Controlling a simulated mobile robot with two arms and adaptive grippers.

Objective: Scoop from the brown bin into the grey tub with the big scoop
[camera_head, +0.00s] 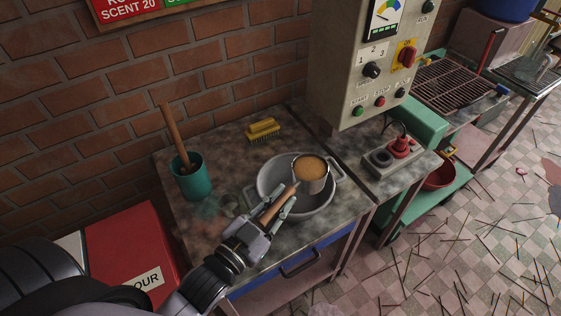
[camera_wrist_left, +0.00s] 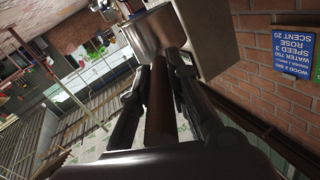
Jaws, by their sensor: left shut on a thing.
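The big scoop (camera_head: 311,183) has a metal cup and a brown handle. Its cup is filled with tan-brown powder (camera_head: 310,167). The cup is over the right part of the grey tub (camera_head: 266,178), which stands on the stained worktop and has side handles. My left gripper (camera_head: 281,200) is shut on the scoop's handle, above the tub's near-left side. In the left wrist view the handle (camera_wrist_left: 158,105) runs between the two fingers, with the metal cup (camera_wrist_left: 158,32) beyond them. The brown bin is not recognizable in these views. My right gripper is not in view.
A teal pot (camera_head: 192,180) with a wooden-handled tool stands left of the tub. A yellow brush (camera_head: 263,130) lies behind it. A grey control box (camera_head: 360,60) rises at the back right. A red bin (camera_head: 130,255) stands at the lower left.

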